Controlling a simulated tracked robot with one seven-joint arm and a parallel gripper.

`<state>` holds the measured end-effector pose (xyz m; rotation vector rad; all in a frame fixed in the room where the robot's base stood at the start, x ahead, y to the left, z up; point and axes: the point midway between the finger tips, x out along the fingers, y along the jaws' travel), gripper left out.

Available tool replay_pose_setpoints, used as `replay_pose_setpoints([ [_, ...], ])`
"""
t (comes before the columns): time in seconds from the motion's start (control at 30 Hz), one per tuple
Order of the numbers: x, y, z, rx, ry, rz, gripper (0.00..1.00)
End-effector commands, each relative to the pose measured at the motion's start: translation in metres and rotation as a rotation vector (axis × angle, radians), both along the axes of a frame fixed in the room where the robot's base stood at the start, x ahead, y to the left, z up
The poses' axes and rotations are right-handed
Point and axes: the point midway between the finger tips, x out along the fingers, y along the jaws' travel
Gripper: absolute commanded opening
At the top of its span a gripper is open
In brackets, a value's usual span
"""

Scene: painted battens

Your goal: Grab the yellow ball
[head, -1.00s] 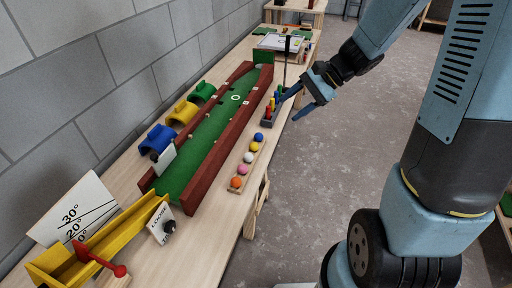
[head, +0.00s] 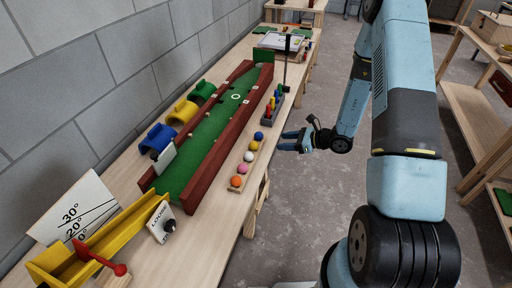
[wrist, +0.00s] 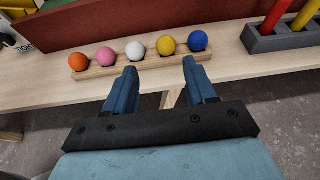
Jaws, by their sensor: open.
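The yellow ball (head: 253,145) sits in a wooden rack (head: 233,188) near the table's front edge, between a blue ball (head: 258,136) and a white ball (head: 248,155). In the wrist view the yellow ball (wrist: 166,45) is second from the right in the row. My gripper (head: 284,141) is open and empty, to the right of the rack in the head view. In the wrist view its fingertips (wrist: 160,66) are apart, pointing toward the rack. The white and yellow balls show beyond the gap between them. The fingers appear apart from the balls.
Pink (head: 242,169) and orange (head: 236,182) balls fill the rack's near end. A green lane with red-brown walls (head: 187,192) runs behind the rack. A grey block with coloured pegs (wrist: 280,40) stands right of the rack in the wrist view. Open floor (head: 310,200) lies beside the table.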

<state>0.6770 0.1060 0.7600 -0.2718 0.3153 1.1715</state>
Motion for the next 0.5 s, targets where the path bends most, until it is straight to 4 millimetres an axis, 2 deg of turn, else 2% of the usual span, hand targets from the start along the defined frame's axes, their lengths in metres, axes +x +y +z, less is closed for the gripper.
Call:
replay_pose_setpoints([
  [0.1,0.001,-0.004,-0.018,0.011,0.031,-0.047,0.56],
  [0.23,0.003,-0.002,-0.028,0.016,0.043,-0.068,0.56],
  [0.5,0.019,0.032,-0.044,0.015,0.045,-0.067,0.56],
])
